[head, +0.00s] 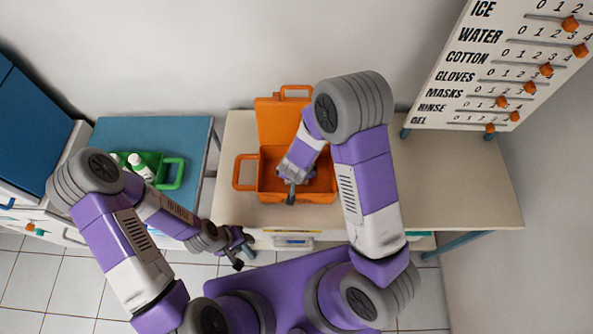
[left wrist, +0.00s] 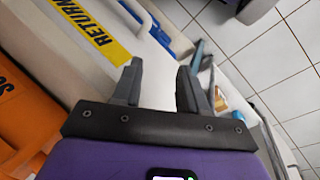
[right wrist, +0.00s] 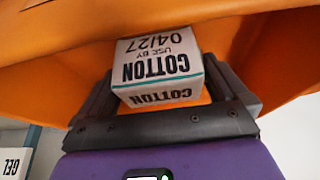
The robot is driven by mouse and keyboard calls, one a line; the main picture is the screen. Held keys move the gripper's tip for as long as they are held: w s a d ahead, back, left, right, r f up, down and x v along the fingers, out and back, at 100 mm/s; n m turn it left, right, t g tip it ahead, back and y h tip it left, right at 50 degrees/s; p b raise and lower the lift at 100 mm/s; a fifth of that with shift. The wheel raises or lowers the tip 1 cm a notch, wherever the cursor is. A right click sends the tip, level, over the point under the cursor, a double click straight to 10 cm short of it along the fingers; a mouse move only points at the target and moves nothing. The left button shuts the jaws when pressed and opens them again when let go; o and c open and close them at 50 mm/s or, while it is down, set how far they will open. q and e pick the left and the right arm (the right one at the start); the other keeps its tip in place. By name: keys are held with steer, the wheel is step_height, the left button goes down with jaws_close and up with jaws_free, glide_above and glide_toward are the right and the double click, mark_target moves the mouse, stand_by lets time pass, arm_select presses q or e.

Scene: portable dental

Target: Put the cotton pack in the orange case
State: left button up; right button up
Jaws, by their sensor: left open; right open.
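The orange case (head: 246,172) stands open on the cream table, its lid raised at the back. My right gripper (head: 291,196) reaches into the case's opening. In the right wrist view, the white cotton pack (right wrist: 158,62), labelled COTTON, lies between the spread fingers of my right gripper (right wrist: 158,85), with orange case walls around it. Whether it touches the case floor is hidden. I cannot make out the pack in the head view. My left gripper (head: 241,255) is open and empty, low in front of the table; its fingers also show in the left wrist view (left wrist: 158,75).
A green caddy (head: 172,172) with white bottles sits on the blue-topped table to the left. A white board (head: 490,70) with labelled sliders stands at the back right. The cream table's right half (head: 460,185) is clear. A yellow RETURN label (left wrist: 95,30) shows on the table's front.

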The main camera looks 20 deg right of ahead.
steer(key=p+v, duration=0.5)
steer(key=v, duration=0.6)
steer(key=shift+s+r, duration=0.2)
